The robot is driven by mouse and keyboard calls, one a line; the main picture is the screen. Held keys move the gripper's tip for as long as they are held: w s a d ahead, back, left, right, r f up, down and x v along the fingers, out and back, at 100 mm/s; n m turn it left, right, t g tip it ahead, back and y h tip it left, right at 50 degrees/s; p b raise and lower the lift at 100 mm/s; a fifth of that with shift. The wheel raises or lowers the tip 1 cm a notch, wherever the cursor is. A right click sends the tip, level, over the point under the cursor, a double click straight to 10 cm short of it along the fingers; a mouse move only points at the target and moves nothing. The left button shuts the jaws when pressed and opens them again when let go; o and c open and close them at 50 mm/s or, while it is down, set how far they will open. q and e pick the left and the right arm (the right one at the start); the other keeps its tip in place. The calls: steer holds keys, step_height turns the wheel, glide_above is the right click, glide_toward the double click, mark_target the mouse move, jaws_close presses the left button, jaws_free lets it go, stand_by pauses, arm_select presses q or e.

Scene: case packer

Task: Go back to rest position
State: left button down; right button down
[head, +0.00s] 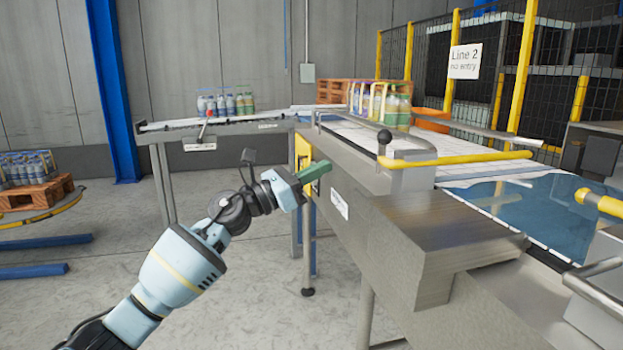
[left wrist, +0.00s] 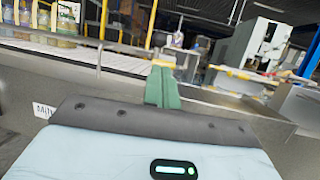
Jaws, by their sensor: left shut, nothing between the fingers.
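My left arm comes in from the lower left in the head view. Its gripper (head: 316,171) has green fingers and is beside the near side of the steel conveyor machine (head: 345,165), by a yellow panel (head: 303,150). In the left wrist view the green fingers (left wrist: 162,88) are together and hold nothing. I cannot tell whether they touch the machine. My right gripper is in neither view.
Bottles (head: 392,108) stand on the conveyor at the back, with more bottles (head: 228,103) on a side conveyor. A yellow handle bar (head: 460,159) crosses the machine. A blue post (head: 112,90) stands at the left. The floor (head: 240,270) around my left arm is clear.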

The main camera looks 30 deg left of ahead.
arm_select(q)
steer(key=shift+s+a+f, duration=0.25)
steer(key=shift+s+a, duration=0.1)
steer(key=shift+s, duration=0.25)
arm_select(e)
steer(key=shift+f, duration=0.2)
